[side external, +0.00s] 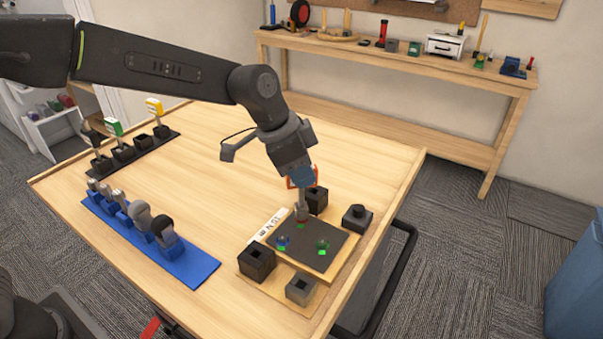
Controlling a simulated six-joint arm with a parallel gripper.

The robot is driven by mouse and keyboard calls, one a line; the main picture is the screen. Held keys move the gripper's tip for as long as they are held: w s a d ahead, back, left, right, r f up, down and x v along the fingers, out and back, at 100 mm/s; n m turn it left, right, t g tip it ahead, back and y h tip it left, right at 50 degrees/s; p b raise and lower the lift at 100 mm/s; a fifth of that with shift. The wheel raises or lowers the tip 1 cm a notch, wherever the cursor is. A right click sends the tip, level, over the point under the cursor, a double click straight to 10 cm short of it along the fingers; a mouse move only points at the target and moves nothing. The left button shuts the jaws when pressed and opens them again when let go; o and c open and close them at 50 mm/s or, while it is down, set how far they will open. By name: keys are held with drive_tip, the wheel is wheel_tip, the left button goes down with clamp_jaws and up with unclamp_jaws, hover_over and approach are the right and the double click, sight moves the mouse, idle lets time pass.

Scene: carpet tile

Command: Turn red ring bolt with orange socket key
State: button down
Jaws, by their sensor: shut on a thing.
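My gripper (301,179) is shut on the orange socket key (290,184), whose orange handle shows on both sides of the fingers. The key points down and its grey socket end (301,212) is at the back left part of the dark bolt plate (338,238). The red ring bolt cannot be made out; it may be hidden under the socket. I cannot tell whether the socket is seated on it. A blue ring bolt (283,241) and a green ring bolt (322,246) stand on the plate, with green marks beside them.
Black blocks (256,262) and a grey block (300,289) surround the plate. A dark rack (142,142) at the left holds other keys, including green (114,128) and yellow (154,106), with one empty holder. A blue rack (190,266) holds several tools. The table middle is clear.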

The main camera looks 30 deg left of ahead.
drive_tip(key=shift+r, duration=1.8)
drive_tip(key=shift+r, duration=0.8)
drive_tip(key=shift+f, duration=0.15)
drive_tip(key=shift+f, duration=2.9)
drive_tip(key=n+t+y, duration=0.1)
drive_tip(key=n, duration=0.3)
drive_tip(key=n+y, duration=0.1)
drive_tip(key=n, duration=0.1)
drive_tip(key=n+y, duration=0.1)
drive_tip(key=n, duration=0.2)
drive_tip(key=shift+t, duration=0.3)
